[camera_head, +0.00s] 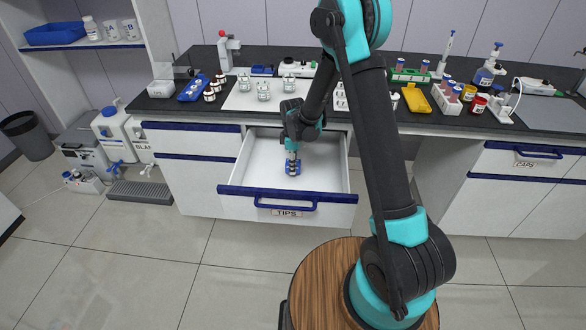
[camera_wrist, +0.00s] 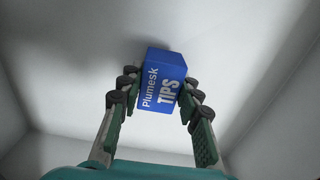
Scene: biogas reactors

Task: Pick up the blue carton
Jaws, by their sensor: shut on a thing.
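The blue carton (camera_wrist: 163,80) carries the white words "Plumesk TIPS" and sits between the two fingers of my gripper (camera_wrist: 160,100) in the wrist view. The fingers touch its left and right sides, shut on it. In the head view the carton (camera_head: 292,168) is small, below my gripper (camera_head: 292,150), inside the open drawer (camera_head: 330,184) labelled TIPS. The pale drawer floor lies behind the carton in the wrist view. I cannot tell whether the carton rests on the floor or is slightly above it.
The drawer's walls surround my gripper, with its blue-edged front (camera_head: 287,195) towards me. Above it, the dark bench top (camera_head: 250,119) holds several glass reactors, bottles, a blue rack (camera_head: 195,88) and a yellow tray (camera_head: 416,98). The tiled floor at front left is clear.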

